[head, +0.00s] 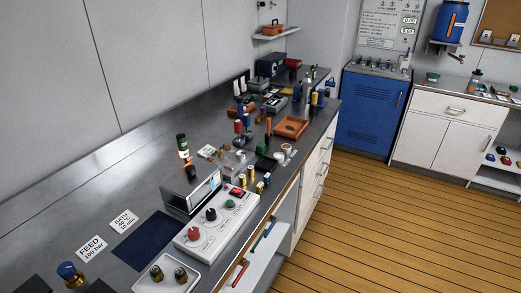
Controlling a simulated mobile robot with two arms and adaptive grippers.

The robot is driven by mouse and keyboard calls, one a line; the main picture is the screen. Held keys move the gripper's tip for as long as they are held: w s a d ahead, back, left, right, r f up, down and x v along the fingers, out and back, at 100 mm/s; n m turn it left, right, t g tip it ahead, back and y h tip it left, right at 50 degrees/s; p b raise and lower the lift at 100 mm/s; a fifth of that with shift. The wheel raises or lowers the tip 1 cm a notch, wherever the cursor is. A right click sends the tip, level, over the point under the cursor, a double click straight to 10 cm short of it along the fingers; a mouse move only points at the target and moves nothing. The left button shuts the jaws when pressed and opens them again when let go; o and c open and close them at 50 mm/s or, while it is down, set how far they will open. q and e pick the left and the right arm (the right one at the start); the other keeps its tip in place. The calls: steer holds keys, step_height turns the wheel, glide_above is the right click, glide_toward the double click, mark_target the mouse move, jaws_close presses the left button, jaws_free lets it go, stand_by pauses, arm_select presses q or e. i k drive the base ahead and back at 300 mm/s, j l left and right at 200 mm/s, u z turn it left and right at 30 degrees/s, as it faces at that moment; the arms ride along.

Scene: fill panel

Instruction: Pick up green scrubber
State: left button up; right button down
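I cannot single out a green scrubber for certain. A small green-topped item (433,76) stands on the far right counter, too small to identify. A dark green item (262,148) lies among small parts midway along the long bench (120,185). A green knob (230,204) sits on the white control panel (205,234) and looks fixed to it. Neither of my grippers shows in the head view.
The long bench runs along the left wall, crowded towards its far end, with an orange tray (291,128). A blue cabinet (366,112) and white cabinets (440,137) stand at the back. The wooden floor (385,225) is clear.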

mark_target(262, 149)
steer(key=u, duration=0.65)
steer(key=i+l+u, duration=0.1)
steer(key=l+u, duration=0.95)
steer(key=i+l, duration=0.05)
steer(key=l, duration=0.05)
